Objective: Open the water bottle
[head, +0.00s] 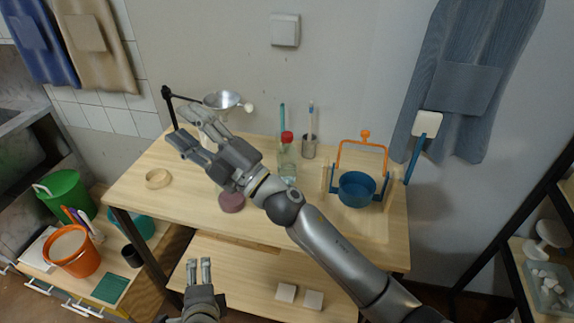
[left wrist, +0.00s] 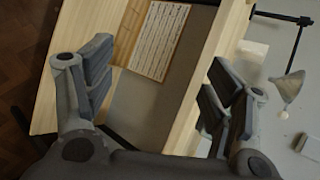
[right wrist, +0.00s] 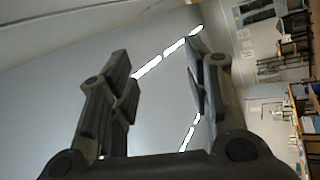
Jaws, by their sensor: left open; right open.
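The water bottle (head: 288,160) is clear with a red cap (head: 287,137). It stands upright near the back of the wooden table, with the cap on. My right gripper (head: 184,127) is open and empty, raised over the table to the left of the bottle, with its forearm crossing in front of the table. My left gripper (head: 199,265) is open and empty, low in front of the table by the lower shelf. Neither wrist view shows the bottle.
A metal funnel on a stand (head: 222,100) is behind my right gripper. A brush cup (head: 309,147) stands right of the bottle, then a blue pot in an orange-handled frame (head: 357,188). A dark red disc (head: 231,202) and wooden ring (head: 158,179) lie on the table (head: 140,195).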

